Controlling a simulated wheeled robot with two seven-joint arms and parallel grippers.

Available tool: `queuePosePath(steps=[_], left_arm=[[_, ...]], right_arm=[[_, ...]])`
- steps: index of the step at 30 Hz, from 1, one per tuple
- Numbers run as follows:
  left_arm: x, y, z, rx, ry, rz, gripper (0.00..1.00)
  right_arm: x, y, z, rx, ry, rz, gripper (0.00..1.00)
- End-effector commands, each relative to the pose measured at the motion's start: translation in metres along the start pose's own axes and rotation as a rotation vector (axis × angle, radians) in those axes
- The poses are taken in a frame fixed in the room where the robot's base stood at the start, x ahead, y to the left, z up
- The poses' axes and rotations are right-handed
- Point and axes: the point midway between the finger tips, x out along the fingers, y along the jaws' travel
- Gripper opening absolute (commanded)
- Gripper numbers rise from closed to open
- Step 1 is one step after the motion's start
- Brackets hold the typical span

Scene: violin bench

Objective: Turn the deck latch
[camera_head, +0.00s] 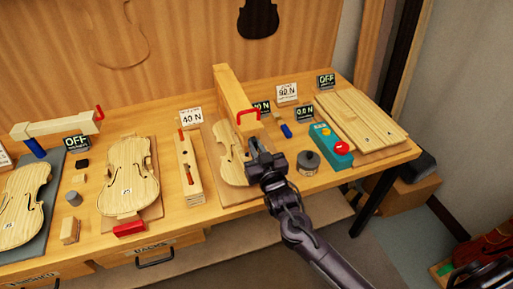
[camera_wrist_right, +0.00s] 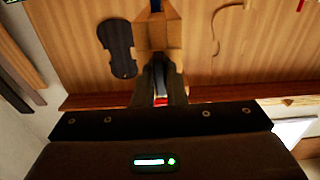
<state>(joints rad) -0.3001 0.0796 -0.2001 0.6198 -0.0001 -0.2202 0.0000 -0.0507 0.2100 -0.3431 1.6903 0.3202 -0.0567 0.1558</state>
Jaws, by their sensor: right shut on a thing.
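A pale wooden beam (camera_head: 232,92) stands raised over a violin plate (camera_head: 228,150) in the middle of the bench. A red bent latch (camera_head: 248,113) sits on its near end. My right gripper (camera_head: 257,147) is just below and in front of that end, its fingers shut. In the right wrist view the closed fingers (camera_wrist_right: 159,90) point at the wooden beam (camera_wrist_right: 158,32), and a bit of red (camera_wrist_right: 160,101) shows between them. How the fingers sit on the latch is hard to see. My left gripper is not in view.
A teal box with a red button (camera_head: 341,148) and a dark round weight (camera_head: 308,160) stand right of my gripper. A wooden fixture (camera_head: 189,168) and another violin plate (camera_head: 128,175) lie to the left. Small signs stand along the back.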

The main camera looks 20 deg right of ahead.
Motion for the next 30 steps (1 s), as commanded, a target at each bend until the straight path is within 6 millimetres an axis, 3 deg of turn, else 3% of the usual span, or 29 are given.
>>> queuePosePath(steps=[6,7,12,22,30], left_arm=[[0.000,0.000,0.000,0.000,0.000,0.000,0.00],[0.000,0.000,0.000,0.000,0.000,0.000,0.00],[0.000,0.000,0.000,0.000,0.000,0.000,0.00],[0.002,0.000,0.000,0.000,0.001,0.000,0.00],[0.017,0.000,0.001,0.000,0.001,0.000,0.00]], right_arm=[[0.000,0.000,0.000,-0.003,-0.001,0.000,0.00],[0.000,0.000,0.000,-0.003,-0.001,0.000,0.12],[0.000,0.000,0.000,-0.002,-0.001,0.000,0.33],[-0.004,0.000,0.002,-0.001,-0.001,0.000,0.33],[-0.045,0.000,0.004,0.000,-0.002,-0.001,0.33]])
